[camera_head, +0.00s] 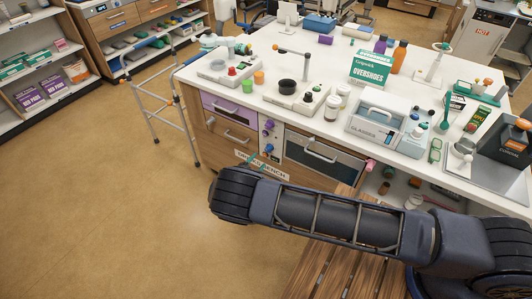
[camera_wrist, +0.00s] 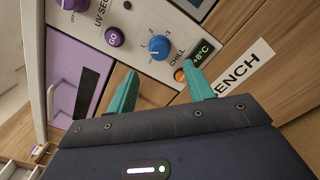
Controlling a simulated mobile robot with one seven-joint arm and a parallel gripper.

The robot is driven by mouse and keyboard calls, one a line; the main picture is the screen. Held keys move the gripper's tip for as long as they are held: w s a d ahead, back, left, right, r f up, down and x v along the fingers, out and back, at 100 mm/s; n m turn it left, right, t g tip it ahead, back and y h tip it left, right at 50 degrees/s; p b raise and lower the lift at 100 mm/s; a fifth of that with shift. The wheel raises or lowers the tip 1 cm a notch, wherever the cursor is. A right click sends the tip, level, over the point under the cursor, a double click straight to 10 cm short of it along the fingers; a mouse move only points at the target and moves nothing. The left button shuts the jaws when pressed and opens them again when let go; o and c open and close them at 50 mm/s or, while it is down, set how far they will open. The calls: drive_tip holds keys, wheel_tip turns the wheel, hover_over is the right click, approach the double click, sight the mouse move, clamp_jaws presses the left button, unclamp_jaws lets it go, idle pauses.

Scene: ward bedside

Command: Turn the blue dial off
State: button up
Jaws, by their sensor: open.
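The blue dial (camera_wrist: 158,47) sits on a white panel labelled CHILL in the wrist view, with numbers around it. Its exact setting is too small to read surely. A green display (camera_wrist: 203,53) beside it reads -8°C. In the head view the blue dial (camera_head: 268,148) is on the bench front, below a purple knob (camera_head: 269,125). My gripper (camera_wrist: 160,88) is open and empty, with teal fingers apart. The dial lies ahead of the gap between them, not touched as far as I see. In the head view my gripper (camera_head: 260,161) is mostly hidden by my arm.
An orange button (camera_wrist: 180,75) and a purple GO button (camera_wrist: 115,36) are close to the dial. A purple drawer (camera_head: 229,108) is to the left, an oven-like door (camera_head: 324,158) to the right. A walking frame (camera_head: 150,95) stands left; the floor there is open.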

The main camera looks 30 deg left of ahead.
sight(267, 151)
drive_tip(key=w, duration=0.8)
drive_tip(key=c, duration=1)
